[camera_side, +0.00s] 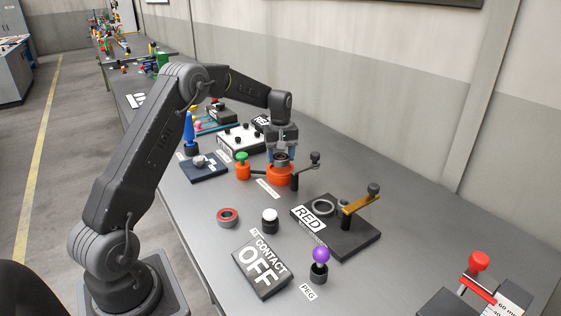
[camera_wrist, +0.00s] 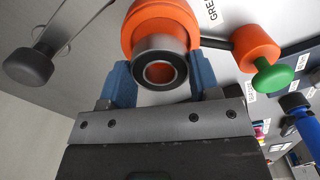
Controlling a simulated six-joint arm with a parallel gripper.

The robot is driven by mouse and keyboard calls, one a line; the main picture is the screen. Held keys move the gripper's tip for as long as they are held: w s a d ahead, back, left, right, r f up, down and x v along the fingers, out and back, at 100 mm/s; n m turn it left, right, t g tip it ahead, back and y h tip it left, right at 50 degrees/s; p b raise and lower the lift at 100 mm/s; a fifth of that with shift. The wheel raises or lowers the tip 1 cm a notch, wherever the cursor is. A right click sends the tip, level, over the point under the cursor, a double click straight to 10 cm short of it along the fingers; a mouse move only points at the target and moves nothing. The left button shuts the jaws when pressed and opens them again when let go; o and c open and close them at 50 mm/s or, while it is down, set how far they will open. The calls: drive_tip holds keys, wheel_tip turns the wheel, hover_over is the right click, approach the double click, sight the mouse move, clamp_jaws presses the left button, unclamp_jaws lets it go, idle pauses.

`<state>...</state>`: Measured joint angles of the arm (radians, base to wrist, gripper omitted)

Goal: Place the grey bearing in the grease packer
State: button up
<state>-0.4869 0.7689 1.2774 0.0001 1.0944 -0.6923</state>
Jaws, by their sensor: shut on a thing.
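The grey bearing (camera_wrist: 158,67) is a short metal ring with a dark face and an orange-brown bore. My gripper (camera_wrist: 160,85) is shut on it, with a blue finger on each side. The grease packer (camera_wrist: 150,14) is an orange round body, directly behind the bearing in the wrist view. In the side view my gripper (camera_side: 282,155) points down over the orange grease packer (camera_side: 279,178), with the bearing (camera_side: 281,161) low between the fingers. I cannot tell whether the bearing touches the packer.
An orange piece with a green knob (camera_side: 242,160) joins the packer's left side. A dark-knobbed lever (camera_side: 314,158) stands right. A red-faced ring (camera_side: 228,217), white-topped peg (camera_side: 269,218), purple-knobbed peg (camera_side: 320,256) and RED fixture (camera_side: 338,240) stand nearer. Bare table lies between them.

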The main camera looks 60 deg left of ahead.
drive_tip(key=shift+f, duration=1.1)
